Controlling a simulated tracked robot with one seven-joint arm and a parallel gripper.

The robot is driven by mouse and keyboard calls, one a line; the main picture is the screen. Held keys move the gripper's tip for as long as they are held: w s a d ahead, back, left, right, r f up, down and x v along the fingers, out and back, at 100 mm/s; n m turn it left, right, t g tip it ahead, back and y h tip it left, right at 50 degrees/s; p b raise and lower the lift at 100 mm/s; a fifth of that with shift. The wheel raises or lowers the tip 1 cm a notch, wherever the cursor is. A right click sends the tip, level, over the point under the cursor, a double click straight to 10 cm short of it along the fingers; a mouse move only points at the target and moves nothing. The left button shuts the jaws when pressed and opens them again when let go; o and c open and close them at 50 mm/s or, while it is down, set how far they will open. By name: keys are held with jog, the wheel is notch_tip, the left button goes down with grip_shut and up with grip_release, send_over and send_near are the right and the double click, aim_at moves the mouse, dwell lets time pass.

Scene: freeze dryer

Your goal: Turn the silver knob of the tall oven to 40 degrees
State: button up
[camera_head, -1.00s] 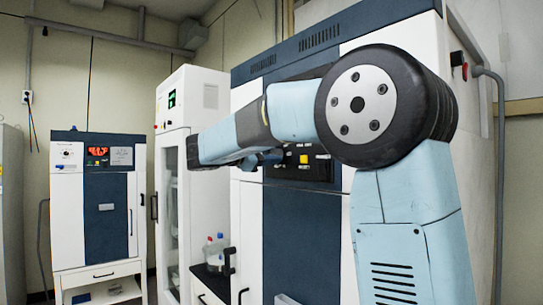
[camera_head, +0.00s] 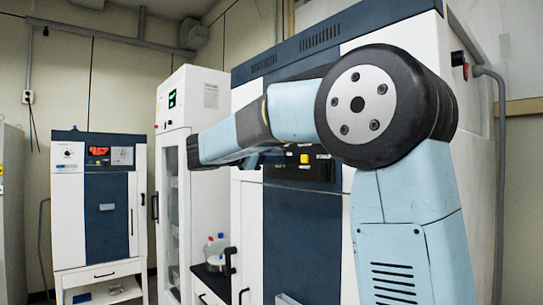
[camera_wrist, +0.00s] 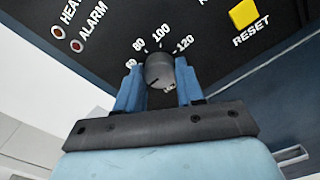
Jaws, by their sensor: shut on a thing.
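The silver knob (camera_wrist: 159,70) shows in the wrist view as a dark grey cylinder on a black panel. Printed numbers 60, 80, 100 and 120 arc around its upper side. My gripper (camera_wrist: 158,66) is shut on the knob, with one blue finger on each side. I cannot clearly read which number the knob points to. In the head view the tall oven (camera_head: 301,240) is blue and white, with the dark control panel (camera_head: 318,168) on its front.
The yellow reset button (camera_wrist: 243,13) is right of the knob. Alarm and heater lamps (camera_wrist: 77,46) are on its left. A glass-door cabinet (camera_head: 172,200) and a smaller oven (camera_head: 97,215) stand at the left. Bottles (camera_head: 216,247) stand on a dark shelf between.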

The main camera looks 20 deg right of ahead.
jog(key=o, duration=0.8)
jog(key=shift+w+a+f, duration=0.1)
jog(key=shift+a+f, duration=0.05)
jog(key=shift+o, duration=1.2)
jog(key=v, duration=1.3)
jog(key=shift+a, duration=0.3)
